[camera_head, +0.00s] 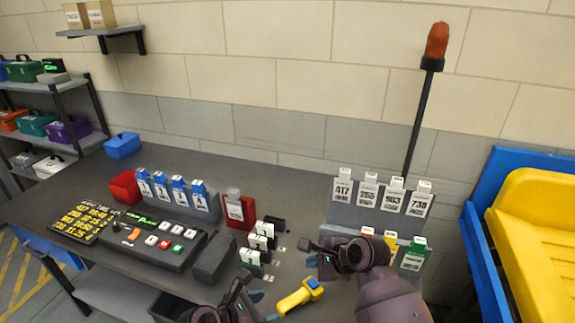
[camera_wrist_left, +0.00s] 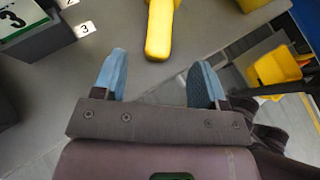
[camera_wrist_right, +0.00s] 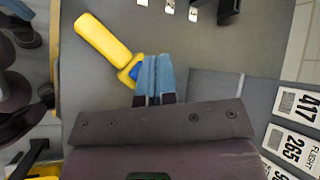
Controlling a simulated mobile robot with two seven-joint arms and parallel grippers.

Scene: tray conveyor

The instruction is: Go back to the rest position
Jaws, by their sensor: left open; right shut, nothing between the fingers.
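My left gripper (camera_head: 262,306) is low at the front edge of the grey table. In the left wrist view its two blue fingertips (camera_wrist_left: 161,80) are spread apart with nothing between them. My right gripper (camera_head: 315,262) is over the table right of the yellow scanner (camera_head: 300,296). In the right wrist view its blue fingers (camera_wrist_right: 155,78) are closed together and empty, beside the scanner's blue-marked head (camera_wrist_right: 130,72). The scanner lies on the table between the two grippers; its yellow handle shows ahead of the left fingers (camera_wrist_left: 160,30). I cannot tell whether the right fingertips touch the scanner.
A button console (camera_head: 150,240) and a yellow-lettered board (camera_head: 82,222) stand at the left. Numbered card holders (camera_head: 380,215) stand at the right, near the beacon pole (camera_head: 418,115). Numbered slots (camera_head: 262,240) stand mid-table. A blue-framed yellow tray (camera_head: 535,225) is at the far right.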

